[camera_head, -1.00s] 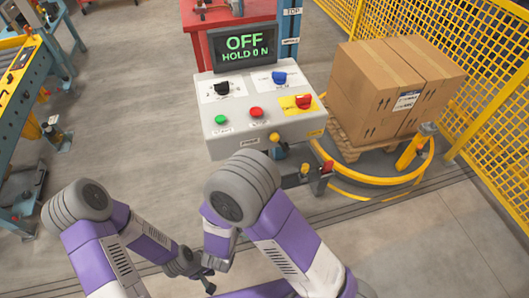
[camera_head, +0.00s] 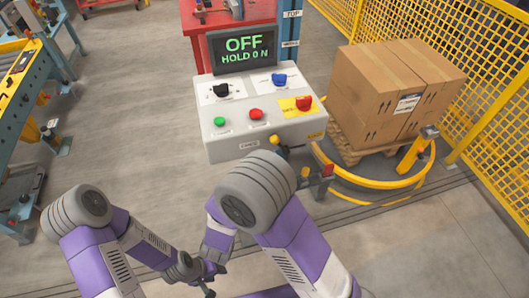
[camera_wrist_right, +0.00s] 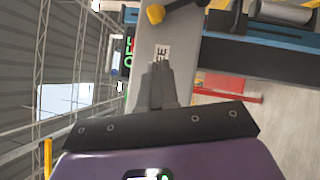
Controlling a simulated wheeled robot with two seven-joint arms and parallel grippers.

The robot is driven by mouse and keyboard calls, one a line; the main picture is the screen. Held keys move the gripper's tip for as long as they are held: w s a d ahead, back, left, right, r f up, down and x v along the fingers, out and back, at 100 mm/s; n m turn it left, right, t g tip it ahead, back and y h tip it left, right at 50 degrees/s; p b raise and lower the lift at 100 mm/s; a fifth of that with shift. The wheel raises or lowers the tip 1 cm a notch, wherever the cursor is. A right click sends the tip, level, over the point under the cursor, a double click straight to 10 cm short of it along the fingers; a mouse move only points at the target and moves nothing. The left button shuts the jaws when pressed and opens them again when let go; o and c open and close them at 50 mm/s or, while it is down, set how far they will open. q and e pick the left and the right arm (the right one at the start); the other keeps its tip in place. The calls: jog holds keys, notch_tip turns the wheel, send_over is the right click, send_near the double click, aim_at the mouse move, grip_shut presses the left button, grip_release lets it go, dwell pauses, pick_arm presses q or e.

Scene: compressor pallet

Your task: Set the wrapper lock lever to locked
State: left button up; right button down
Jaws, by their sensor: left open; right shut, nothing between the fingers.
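The grey control console (camera_head: 228,80) stands at upper middle in the head view. On its front edge a yellow ball knob (camera_head: 275,141), apparently the lock lever's end, sits between a white label (camera_head: 249,144) and a yellow label (camera_head: 315,135). In the right wrist view a yellow knob (camera_wrist_right: 155,14) shows beyond my right gripper (camera_wrist_right: 157,68), which is shut and empty before a partly covered label ending in "EE" (camera_wrist_right: 162,54). No contact with the knob is visible. My right arm hides this gripper in the head view. My left gripper (camera_head: 209,284) is low, away from the console, and open.
The display (camera_head: 244,46) reads "OFF" and "HOLD 0 N". The console top carries black, blue and red knobs and green and red buttons. A yellow mesh fence (camera_head: 490,110) is at right.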

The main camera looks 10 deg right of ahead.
aim_at(270, 136)
jog(key=w+d, duration=0.1)
jog(key=w+d+r+b, duration=0.1)
jog(key=d, duration=0.1)
jog(key=w+d, duration=0.2)
jog(key=shift+d+r, duration=0.1)
jog(key=shift+r, duration=0.2)
jog(key=shift+w+d+r+b, duration=0.15)
jog(key=shift+d+b, duration=0.15)
jog(key=shift+d, duration=0.1)
